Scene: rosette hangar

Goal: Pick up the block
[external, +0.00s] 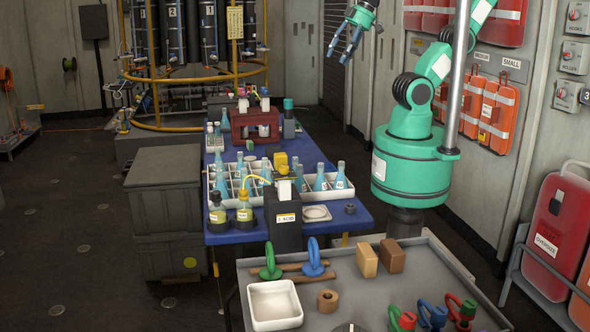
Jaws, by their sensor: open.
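Two upright blocks stand side by side on the grey tray table (340,292) in the foreground: a light tan block (367,261) and a darker brown block (391,258). They are close together, and I cannot tell which one is meant. My gripper (336,60) is high in the air at the top of the view, well above the tables and apart from everything. Its blue fingers are spread and hold nothing.
Behind, the blue table (224,238) is crowded with flasks. A vertical metal pole (457,75) stands beside my arm.

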